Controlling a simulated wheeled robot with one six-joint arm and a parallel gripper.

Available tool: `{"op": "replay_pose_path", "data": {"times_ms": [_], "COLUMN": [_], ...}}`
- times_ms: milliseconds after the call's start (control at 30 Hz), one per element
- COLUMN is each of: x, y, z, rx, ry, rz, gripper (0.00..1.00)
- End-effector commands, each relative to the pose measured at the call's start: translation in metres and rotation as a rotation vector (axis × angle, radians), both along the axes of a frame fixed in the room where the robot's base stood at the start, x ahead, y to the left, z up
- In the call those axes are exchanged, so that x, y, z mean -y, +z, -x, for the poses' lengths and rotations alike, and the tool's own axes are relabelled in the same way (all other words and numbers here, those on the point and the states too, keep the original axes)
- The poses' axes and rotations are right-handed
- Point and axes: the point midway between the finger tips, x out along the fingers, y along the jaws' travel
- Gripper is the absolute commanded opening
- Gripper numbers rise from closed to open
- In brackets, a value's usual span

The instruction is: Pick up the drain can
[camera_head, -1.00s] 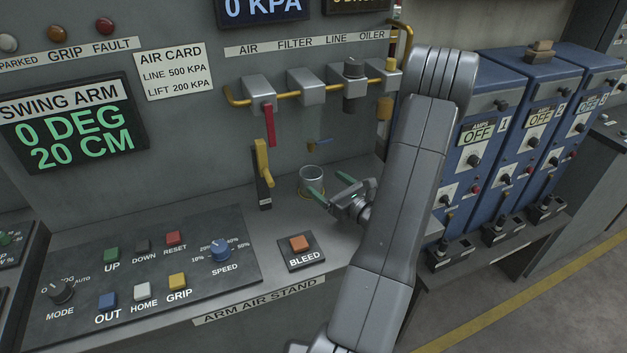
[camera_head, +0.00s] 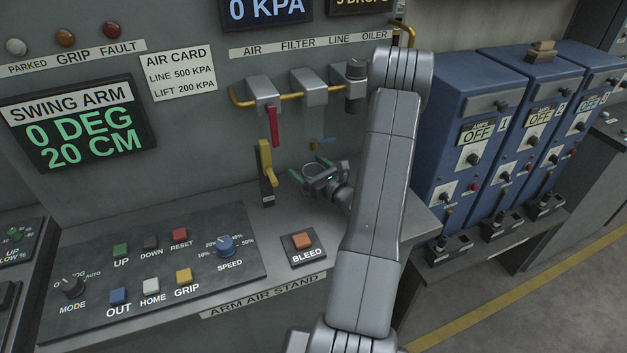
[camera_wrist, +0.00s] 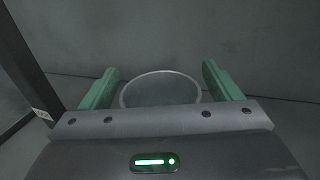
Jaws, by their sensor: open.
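The drain can (camera_head: 311,169) is a small round metal cup standing on the stand's shelf below the valve row. In the head view my gripper hides most of it. In the wrist view its open rim (camera_wrist: 160,93) shows between the two green fingers, with its lower part hidden by the gripper body. My gripper (camera_head: 308,171) is open, with one finger on each side of the can. In the wrist view a gap shows between the rim and the right finger; the left finger is close to the rim, and I cannot tell if it touches.
A yellow-handled lever (camera_head: 266,165) stands close left of the can. A red valve handle (camera_head: 274,126) hangs above. The BLEED button box (camera_head: 303,250) sits in front on the shelf. Blue cabinets (camera_head: 467,140) stand to the right.

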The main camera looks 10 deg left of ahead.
Motion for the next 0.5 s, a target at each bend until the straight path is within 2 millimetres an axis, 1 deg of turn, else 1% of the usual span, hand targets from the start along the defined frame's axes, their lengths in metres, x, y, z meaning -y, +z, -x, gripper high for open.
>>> {"op": "replay_pose_path", "data": {"times_ms": [33,167,200,233,300,500], "x": [0.0001,0.0003,0.0002,0.0002,0.0003,0.0004], "y": [0.0000,0.0001,0.0001,0.0001,0.0003,0.0004], "z": [0.0001,0.0001,0.0002,0.0002,0.0001,0.0002], "rx": [0.000,0.000,0.000,0.000,0.001,0.001], "ry": [0.000,0.000,0.000,0.000,0.000,0.000], "rz": [0.000,0.000,0.000,0.000,0.001,0.000], "gripper": [0.78,0.53,0.45,0.39,0.31,0.31]}}
